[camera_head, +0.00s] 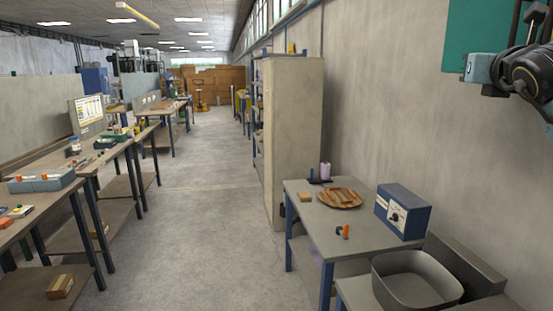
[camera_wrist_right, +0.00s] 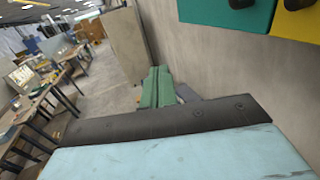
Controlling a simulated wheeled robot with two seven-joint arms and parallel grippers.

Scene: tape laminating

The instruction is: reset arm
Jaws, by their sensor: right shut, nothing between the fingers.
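My right gripper (camera_wrist_right: 157,86) shows in the right wrist view as two green fingers lying side by side, shut with nothing between them. Beyond them the view looks down the aisle, along the grey wall. In the head view part of my right arm is raised at the upper right edge, in front of the wall; its fingers are not seen there. My left gripper is in neither view.
A table (camera_head: 315,214) at the right carries a round wooden tray (camera_head: 341,205), a blue box (camera_head: 403,212) and an orange-handled item (camera_head: 344,232). A grey bin (camera_head: 415,291) stands nearer. A cabinet (camera_head: 290,130) stands behind. Workbenches line the left; the aisle floor (camera_head: 200,220) is clear.

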